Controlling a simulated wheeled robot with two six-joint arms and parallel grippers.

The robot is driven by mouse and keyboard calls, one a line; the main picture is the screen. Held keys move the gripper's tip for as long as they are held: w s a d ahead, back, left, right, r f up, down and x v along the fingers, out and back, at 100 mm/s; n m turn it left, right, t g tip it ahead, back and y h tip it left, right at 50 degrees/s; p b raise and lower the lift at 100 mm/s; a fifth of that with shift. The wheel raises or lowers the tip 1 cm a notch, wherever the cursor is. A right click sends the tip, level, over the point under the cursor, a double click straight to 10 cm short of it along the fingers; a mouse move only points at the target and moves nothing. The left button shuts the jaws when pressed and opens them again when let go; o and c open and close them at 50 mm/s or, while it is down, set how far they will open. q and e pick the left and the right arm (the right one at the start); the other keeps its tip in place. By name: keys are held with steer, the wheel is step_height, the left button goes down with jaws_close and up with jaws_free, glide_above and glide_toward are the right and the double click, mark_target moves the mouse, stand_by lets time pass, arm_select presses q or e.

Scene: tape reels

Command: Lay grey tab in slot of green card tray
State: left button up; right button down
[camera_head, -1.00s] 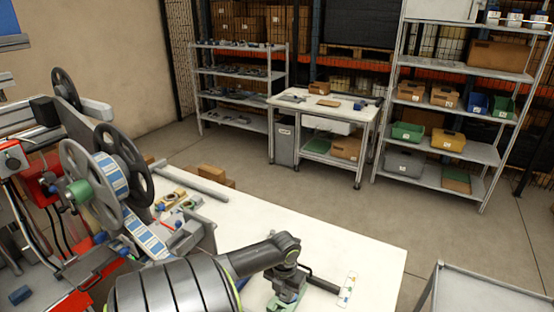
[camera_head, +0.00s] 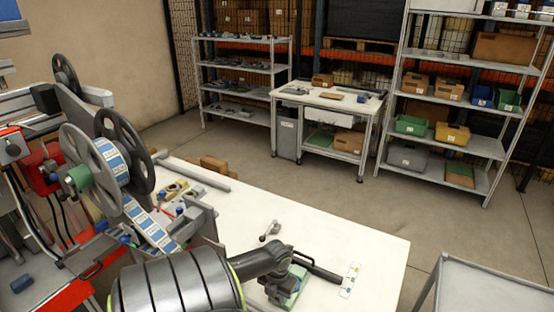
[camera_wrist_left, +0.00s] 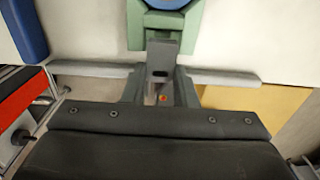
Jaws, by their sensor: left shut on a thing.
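The green card tray (camera_head: 297,298) lies on the white table near its front, partly hidden by my left arm in the head view. In the left wrist view its green body (camera_wrist_left: 165,20) shows at the top, with a round blue part on it. My left gripper (camera_wrist_left: 160,88) is shut on the grey tab (camera_wrist_left: 160,55), a small upright piece with a dark opening. The tab is at the near end of the tray; I cannot tell whether it touches the slot. In the head view my left gripper (camera_head: 286,282) is over the tray. My right gripper is not in view.
A reel machine (camera_head: 95,180) with a label strip stands left. A white labelled card (camera_head: 350,280) lies right of the tray. A small grey part (camera_head: 270,230) lies behind my arm. The table (camera_head: 340,240) is clear toward the back right.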

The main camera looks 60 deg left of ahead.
arm_select(q)
steer(key=shift+f, duration=0.5)
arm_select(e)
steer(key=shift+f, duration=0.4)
arm_select(q)
steer(key=shift+f, duration=0.1)
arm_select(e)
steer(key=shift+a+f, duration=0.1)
arm_select(q)
steer(key=shift+f+b, duration=0.45)
steer(key=shift+b, duration=0.1)
steer(key=o, duration=0.9)
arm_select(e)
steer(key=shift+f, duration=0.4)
arm_select(q)
steer(key=shift+o, duration=0.2)
